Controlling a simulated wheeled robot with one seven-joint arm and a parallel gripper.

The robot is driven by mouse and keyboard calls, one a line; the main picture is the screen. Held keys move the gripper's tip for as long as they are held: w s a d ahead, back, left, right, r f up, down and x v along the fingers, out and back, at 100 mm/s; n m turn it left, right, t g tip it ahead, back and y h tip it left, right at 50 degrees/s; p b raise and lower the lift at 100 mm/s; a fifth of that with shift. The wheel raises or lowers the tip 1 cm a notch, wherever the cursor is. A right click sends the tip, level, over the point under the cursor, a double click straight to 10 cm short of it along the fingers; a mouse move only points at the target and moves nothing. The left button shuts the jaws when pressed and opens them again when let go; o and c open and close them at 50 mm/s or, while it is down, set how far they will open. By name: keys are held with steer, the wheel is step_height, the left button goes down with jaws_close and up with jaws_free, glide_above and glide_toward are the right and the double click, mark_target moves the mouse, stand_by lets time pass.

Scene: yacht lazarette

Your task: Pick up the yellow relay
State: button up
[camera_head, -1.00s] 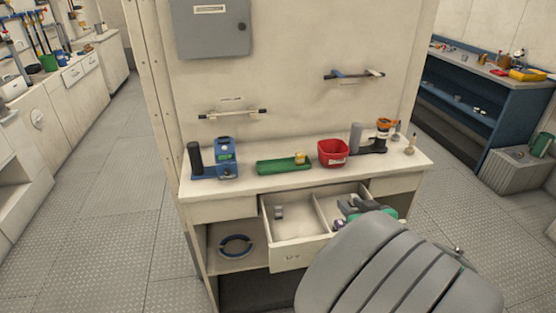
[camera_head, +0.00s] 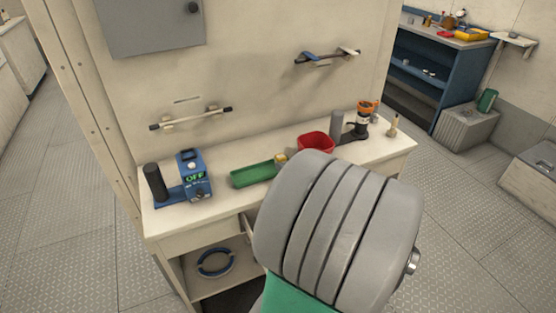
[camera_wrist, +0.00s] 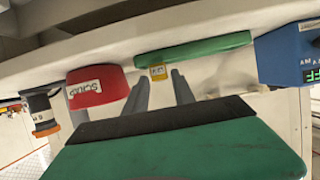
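The yellow relay (camera_head: 281,159) is a small block at the right end of the green tray (camera_head: 252,175) on the bench top. In the wrist view, which shows the scene upside down, the yellow relay (camera_wrist: 158,71) has a small label and shows at the edge of the green tray (camera_wrist: 205,48). My gripper (camera_wrist: 160,82) has two grey fingers apart, with nothing visible between them. The fingers point toward the relay, which appears beyond the gap between their tips. In the head view my arm hides the gripper.
A blue device reading OFF (camera_head: 195,177) stands left of the tray. A grey cylinder (camera_head: 337,124) and an orange-topped tool (camera_head: 364,118) are farther right. The drawer (camera_head: 250,226) is mostly hidden.

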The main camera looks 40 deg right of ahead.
mark_target(281, 157)
steer(key=x, duration=0.5)
steer(key=shift+w+d+r+p, duration=0.15)
steer(key=shift+w+r+p, duration=0.15)
steer(key=shift+p, duration=0.1)
steer(key=shift+s, duration=0.1)
steer(key=shift+c, duration=0.4)
jaws_close()
